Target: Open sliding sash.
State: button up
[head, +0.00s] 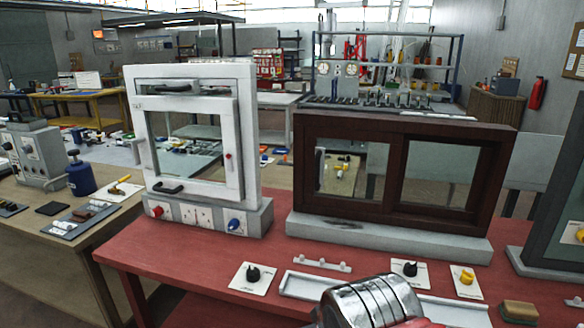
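A dark brown frame (400,122) stands upright on a pale grey base (390,236) at the right centre of the red table. It holds two side-by-side panes, a left pane (352,170) and a right pane (435,180), with a brown upright between them. My gripper's fingers are not visible.
A white framed window unit (244,130) with a black handle stands left of the brown frame. Another dark frame (545,225) is cut off at the right edge. Small black and yellow knobs on white plates and a pale tray (300,284) lie along the table's front (190,268).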

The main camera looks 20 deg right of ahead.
aim_at(314, 156)
jog(key=u, duration=0.35)
jog(key=i, duration=1.4)
jog(key=z, duration=0.3)
